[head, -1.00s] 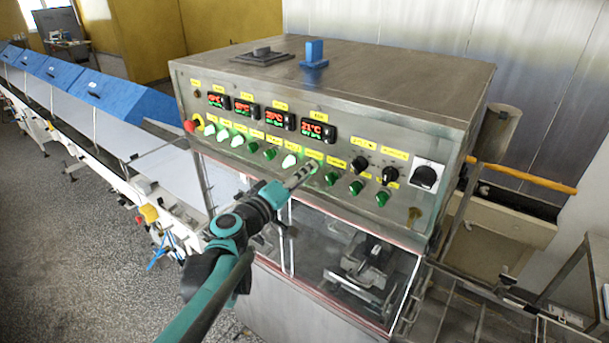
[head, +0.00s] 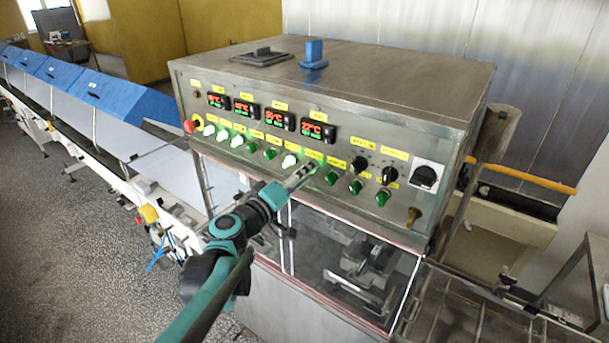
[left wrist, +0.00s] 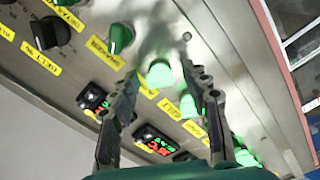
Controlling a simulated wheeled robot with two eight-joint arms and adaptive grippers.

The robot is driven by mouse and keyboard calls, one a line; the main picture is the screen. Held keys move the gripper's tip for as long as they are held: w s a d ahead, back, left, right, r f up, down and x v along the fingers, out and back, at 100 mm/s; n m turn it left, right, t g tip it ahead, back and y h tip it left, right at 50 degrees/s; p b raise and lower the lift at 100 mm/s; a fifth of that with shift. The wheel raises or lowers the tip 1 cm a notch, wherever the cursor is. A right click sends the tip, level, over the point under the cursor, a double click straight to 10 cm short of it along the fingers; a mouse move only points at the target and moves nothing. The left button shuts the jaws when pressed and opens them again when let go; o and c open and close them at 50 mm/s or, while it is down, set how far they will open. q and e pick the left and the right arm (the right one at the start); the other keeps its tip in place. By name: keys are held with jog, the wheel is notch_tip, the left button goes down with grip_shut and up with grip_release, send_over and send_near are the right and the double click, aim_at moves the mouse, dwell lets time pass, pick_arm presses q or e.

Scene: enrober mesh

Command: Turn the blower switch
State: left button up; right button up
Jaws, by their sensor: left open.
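The steel control panel (head: 320,150) carries a row of small green switches under yellow labels, too small to read, so I cannot tell which is the blower switch. My left gripper (head: 312,168) is open at the panel face, its fingertips covering one switch of the row. In the left wrist view, the open fingers (left wrist: 160,76) straddle a bright green switch (left wrist: 159,75) that shows between the tips. I cannot tell whether they touch it. A dark green switch (head: 331,178) sits just right of the gripper; a lit switch (head: 289,160) sits just left. My right gripper is out of view.
Black knobs (head: 361,162) and a larger black rotary switch (head: 424,177) are at the panel's right. A red button (head: 189,126) is at its left end. Red-lit displays (head: 317,130) sit above the switches. A conveyor with blue covers (head: 120,95) runs off left.

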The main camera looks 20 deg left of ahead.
pick_arm(q)
jog(key=v, duration=1.2)
jog(key=s+d+f+m+g+b, duration=0.25)
jog(key=f+b, duration=0.25)
jog(key=f, duration=0.4)
jog(key=s+d+f+m+g+b, duration=0.1)
jog(key=d+f+g+b, duration=0.1)
jog(key=d+f+b, duration=0.45)
jog(key=s+a+f+m+g+y+b, duration=0.1)
jog(key=f+b, duration=0.4)
jog(key=f, duration=0.5)
jog(key=s+a+f+m+g+y+b, duration=0.2)
jog(key=s+f+b, duration=0.3)
jog(key=f, duration=0.6)
jog(key=s+a+f+m+g+y+b, duration=0.1)
jog(key=s+f+g+y+b, duration=0.1)
jog(key=f+b, duration=0.4)
notch_tip(320, 180, down, 5)
jog(key=s+y, duration=0.1)
jog(key=s, duration=0.1)
jog(key=shift+s+a, duration=0.35)
jog(key=shift+a, duration=0.05)
